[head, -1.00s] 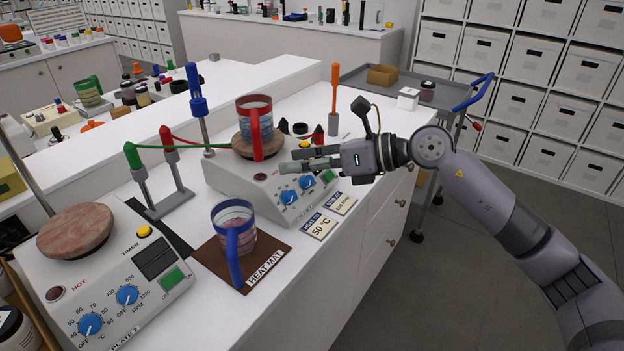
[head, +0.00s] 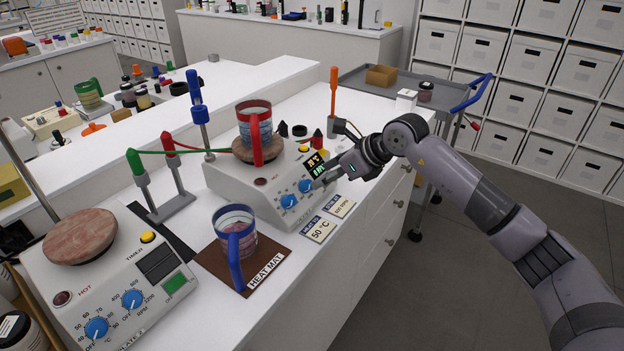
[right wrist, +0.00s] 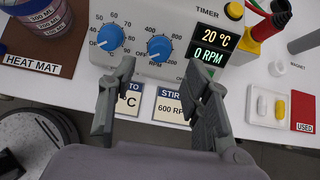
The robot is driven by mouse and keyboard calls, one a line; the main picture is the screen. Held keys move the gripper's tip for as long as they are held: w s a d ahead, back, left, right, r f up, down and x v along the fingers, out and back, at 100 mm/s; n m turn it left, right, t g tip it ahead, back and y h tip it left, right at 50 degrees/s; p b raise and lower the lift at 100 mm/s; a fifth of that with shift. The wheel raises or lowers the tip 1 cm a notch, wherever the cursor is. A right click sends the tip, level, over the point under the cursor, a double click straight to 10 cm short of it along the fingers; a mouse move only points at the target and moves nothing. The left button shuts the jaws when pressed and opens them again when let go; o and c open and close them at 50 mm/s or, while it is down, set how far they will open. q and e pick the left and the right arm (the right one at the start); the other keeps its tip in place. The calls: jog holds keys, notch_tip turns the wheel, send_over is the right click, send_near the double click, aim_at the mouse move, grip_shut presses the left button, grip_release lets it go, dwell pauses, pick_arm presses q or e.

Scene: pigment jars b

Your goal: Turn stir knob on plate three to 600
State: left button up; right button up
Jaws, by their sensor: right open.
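The hot plate (head: 232,188) with a red-handled beaker (head: 254,125) on its round top stands mid-bench. Its front has two blue knobs; the stir knob (head: 305,186) is the right one and also shows in the right wrist view (right wrist: 160,48). The heat knob (right wrist: 110,37) is to its left. The display (right wrist: 212,47) reads 20 °C and 0 RPM. My right gripper (head: 324,180) is at the plate's front. In the right wrist view its open, empty fingers (right wrist: 158,72) spread on either side below the stir knob, apart from it. My left gripper is out of view.
Cards reading 50 °C (head: 318,230) and 600 RPM (head: 339,205) lie before the plate. A blue-handled beaker (head: 235,219) stands on the brown heat mat (head: 213,262). Another hot plate (head: 62,285) is at front left. An orange-handled tool (head: 333,92) stands behind my gripper.

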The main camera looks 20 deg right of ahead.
aim_at(307, 186)
jog(key=p+x, duration=0.1)
jog(key=x, duration=0.5)
jog(key=shift+w+a+f, duration=0.1)
jog(key=shift+w+f, duration=0.05)
grip_shut()
dwell(0.4)
